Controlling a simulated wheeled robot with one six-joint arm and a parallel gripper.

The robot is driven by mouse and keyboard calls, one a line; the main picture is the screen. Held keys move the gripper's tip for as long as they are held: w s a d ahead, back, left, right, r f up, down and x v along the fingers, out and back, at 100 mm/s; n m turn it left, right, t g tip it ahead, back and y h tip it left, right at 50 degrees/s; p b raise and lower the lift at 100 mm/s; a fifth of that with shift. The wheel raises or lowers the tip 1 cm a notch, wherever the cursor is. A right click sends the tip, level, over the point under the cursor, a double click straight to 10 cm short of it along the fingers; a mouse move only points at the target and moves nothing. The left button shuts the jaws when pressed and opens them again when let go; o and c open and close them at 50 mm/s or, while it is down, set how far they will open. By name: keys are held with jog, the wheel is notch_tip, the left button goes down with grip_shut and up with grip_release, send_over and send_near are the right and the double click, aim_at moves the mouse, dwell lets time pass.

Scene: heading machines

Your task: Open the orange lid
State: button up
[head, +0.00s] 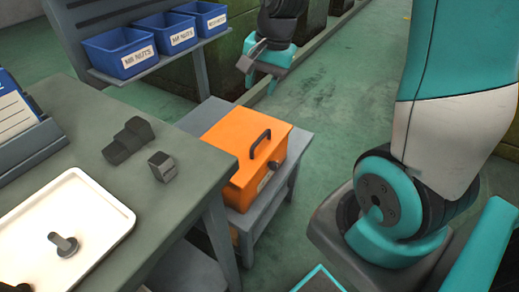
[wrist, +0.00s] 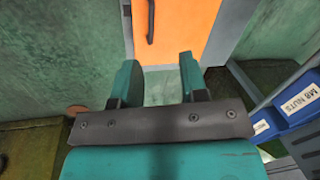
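The orange lid (head: 232,138) tops an orange box on a low grey bench in the middle of the head view, and it looks closed. A dark handle (head: 260,143) stands on its right part.
A grey-green table (head: 150,190) at the left carries a white tray (head: 105,222) with a bolt and dark metal parts. Blue bins (head: 120,52) labelled as nuts sit on a rack behind it. Open green floor (head: 345,90) lies right of the box.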

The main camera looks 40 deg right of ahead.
jog(key=w+d+f+m, duration=0.1)
jog(key=d+f+m, duration=0.2)
jog(key=d+f, duration=0.15)
jog(key=b, duration=0.4)
send_near(261, 137)
jog(key=shift+h, duration=0.3)
jog(key=x, duration=0.8)
jog(key=shift+a+f, duration=0.3)
jog(key=shift+f, duration=0.05)
